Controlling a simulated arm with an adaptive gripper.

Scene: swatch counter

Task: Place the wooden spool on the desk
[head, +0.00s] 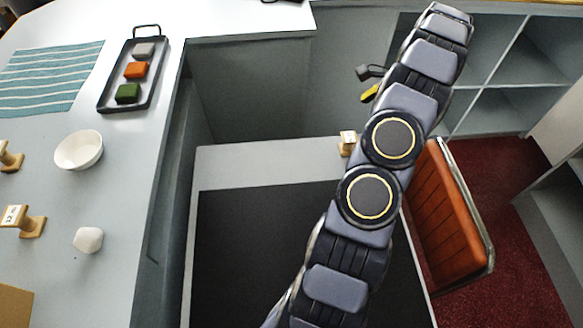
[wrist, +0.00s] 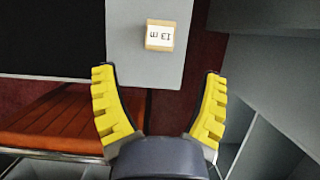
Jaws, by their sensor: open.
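A wooden spool (head: 347,143) with a white label stands on the pale grey border of the desk-like surface (head: 260,155), beside its dark mat. In the wrist view the spool (wrist: 159,35) shows its label, which seems to read "13 m" upside down, and nothing touches it. My gripper (wrist: 160,95) is open and empty. Its yellow fingers are spread wide, and the spool lies beyond the fingertips, roughly midway between them. In the head view my gripper (head: 369,83) is partly hidden behind my arm, near the spool's far side.
The white counter at left holds more wooden spools (head: 30,221), a white bowl (head: 79,150), a white lump (head: 88,239), a striped cloth (head: 50,77) and a dark tray (head: 157,88) with coloured blocks. An orange seat (head: 447,220) stands at right, below grey shelves (head: 520,60).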

